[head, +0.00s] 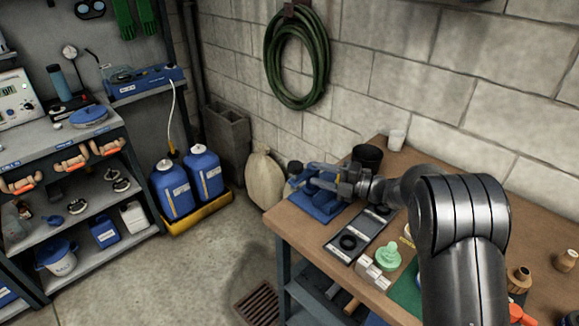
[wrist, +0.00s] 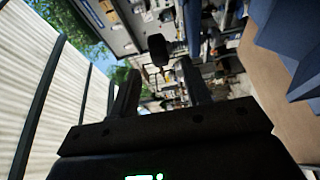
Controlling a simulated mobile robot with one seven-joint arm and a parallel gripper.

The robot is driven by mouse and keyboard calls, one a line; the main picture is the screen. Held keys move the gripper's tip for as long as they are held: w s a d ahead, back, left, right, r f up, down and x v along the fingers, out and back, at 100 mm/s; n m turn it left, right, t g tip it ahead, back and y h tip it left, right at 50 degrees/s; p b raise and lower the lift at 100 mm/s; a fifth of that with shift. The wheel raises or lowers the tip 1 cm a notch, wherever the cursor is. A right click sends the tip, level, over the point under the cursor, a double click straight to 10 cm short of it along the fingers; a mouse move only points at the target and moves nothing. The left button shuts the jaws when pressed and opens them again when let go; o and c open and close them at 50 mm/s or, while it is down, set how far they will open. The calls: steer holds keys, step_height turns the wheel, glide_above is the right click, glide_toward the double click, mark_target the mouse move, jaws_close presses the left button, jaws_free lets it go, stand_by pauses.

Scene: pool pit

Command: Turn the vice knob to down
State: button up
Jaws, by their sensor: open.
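The blue vice (head: 318,207) sits at the near left corner of the wooden bench, partly hidden by my gripper. My gripper (head: 312,176) reaches left over the vice, roughly level. A small black knob (head: 295,168) shows just past my fingertips. In the wrist view, the dark knob (wrist: 157,48) appears ahead, between the lines of my two open fingers (wrist: 160,85). The fingers do not visibly grip anything. I cannot tell how far the knob is from the fingertips. Blue vice faces (wrist: 293,40) show at the right of the wrist view.
The bench (head: 300,232) also holds a black cup (head: 367,157), a white cup (head: 396,140), a dark tray (head: 340,252) and a green knobbed piece (head: 387,257). A block wall (head: 440,90) stands behind.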

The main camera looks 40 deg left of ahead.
mark_target(289, 165)
steer(key=x, duration=0.9)
steer(key=shift+s+a, duration=0.1)
steer(key=shift+a, duration=0.2)
steer(key=shift+r, duration=0.2)
steer(key=c, duration=0.9)
